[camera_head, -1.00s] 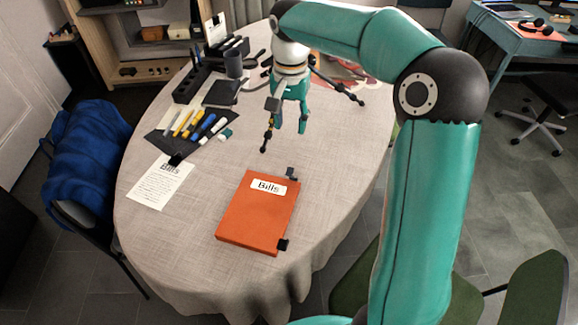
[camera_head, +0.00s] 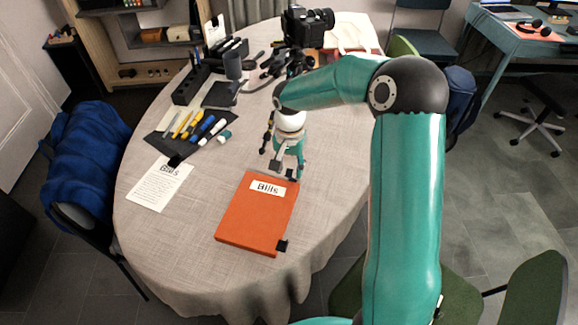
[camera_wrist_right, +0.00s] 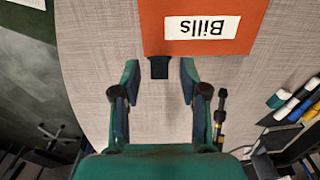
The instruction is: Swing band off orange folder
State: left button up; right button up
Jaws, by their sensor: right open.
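The orange folder (camera_head: 257,215) lies flat on the table with a white "Bills" label; its labelled edge also shows in the wrist view (camera_wrist_right: 200,45). A small black tab (camera_wrist_right: 159,67) sticks out from that edge; another black tab (camera_head: 282,246) sits at its near right corner. I cannot make out a band across the cover. My right gripper (camera_head: 288,172) is at the folder's far right corner. In the wrist view the right gripper (camera_wrist_right: 160,75) is open, its fingers either side of the first tab with gaps. My left gripper is not in view.
A white paper sheet (camera_head: 158,186) lies left of the folder. Pens and markers (camera_head: 201,126) lie on a dark mat behind it. A camera (camera_head: 308,26) on a small tripod stands farther back. The table is clear just left of the folder.

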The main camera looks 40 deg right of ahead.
jog(key=shift+c, duration=0.2)
jog(key=c, duration=0.6)
jog(key=shift+o, duration=0.2)
